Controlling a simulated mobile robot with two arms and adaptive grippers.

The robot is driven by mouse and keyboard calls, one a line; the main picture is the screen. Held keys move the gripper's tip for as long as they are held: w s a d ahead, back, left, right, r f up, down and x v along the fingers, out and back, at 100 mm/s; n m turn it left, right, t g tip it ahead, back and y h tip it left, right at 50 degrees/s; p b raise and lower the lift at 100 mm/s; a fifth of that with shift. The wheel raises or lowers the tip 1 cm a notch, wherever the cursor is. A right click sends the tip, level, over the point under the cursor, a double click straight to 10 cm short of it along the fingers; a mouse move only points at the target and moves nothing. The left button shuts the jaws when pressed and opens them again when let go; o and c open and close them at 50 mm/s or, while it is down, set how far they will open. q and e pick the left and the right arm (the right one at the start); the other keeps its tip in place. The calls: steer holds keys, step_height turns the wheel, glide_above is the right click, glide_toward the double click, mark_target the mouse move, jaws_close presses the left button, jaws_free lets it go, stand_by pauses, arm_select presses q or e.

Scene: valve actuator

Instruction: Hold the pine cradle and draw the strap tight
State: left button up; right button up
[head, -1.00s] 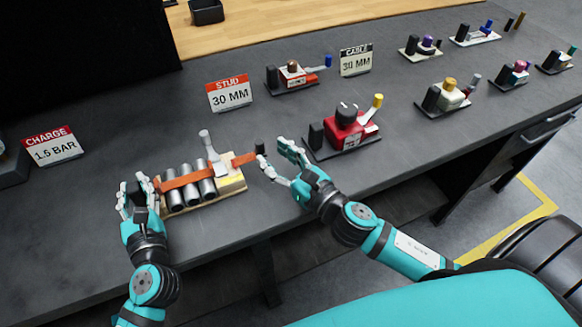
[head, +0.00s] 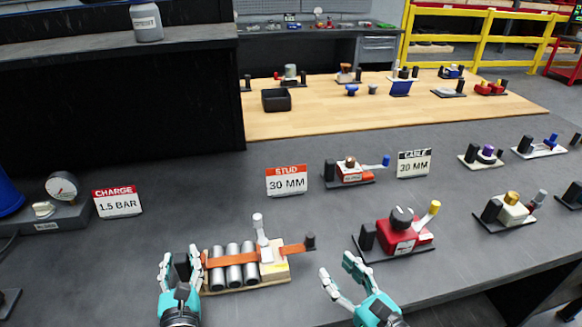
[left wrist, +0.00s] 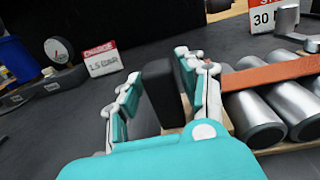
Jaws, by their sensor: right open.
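The pine cradle (head: 275,274) lies on the dark bench in the head view, bearing three grey cylinders (head: 234,272). The orange strap (head: 216,262) runs across them and through a pale buckle block with an upright grey lever (head: 260,229). Its tail points right and ends in a black tab (head: 310,241). My left gripper (head: 180,262) has its fingers on either side of the black grip block (left wrist: 163,94) at the cradle's left end. In the left wrist view a gap shows between the block and the left finger. My right gripper (head: 336,267) is open and empty, right of and nearer than the tab.
A red device (head: 398,236) with a yellow-tipped lever stands right of my right gripper. Signs (head: 287,181) and a small red-and-white device (head: 349,172) stand behind the cradle. A gauge unit (head: 62,190) is at left. Bench in front of the charge sign (head: 117,202) is clear.

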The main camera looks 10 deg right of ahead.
arm_select(q)
steer(key=shift+o, duration=0.7)
steer(key=shift+r, duration=0.2)
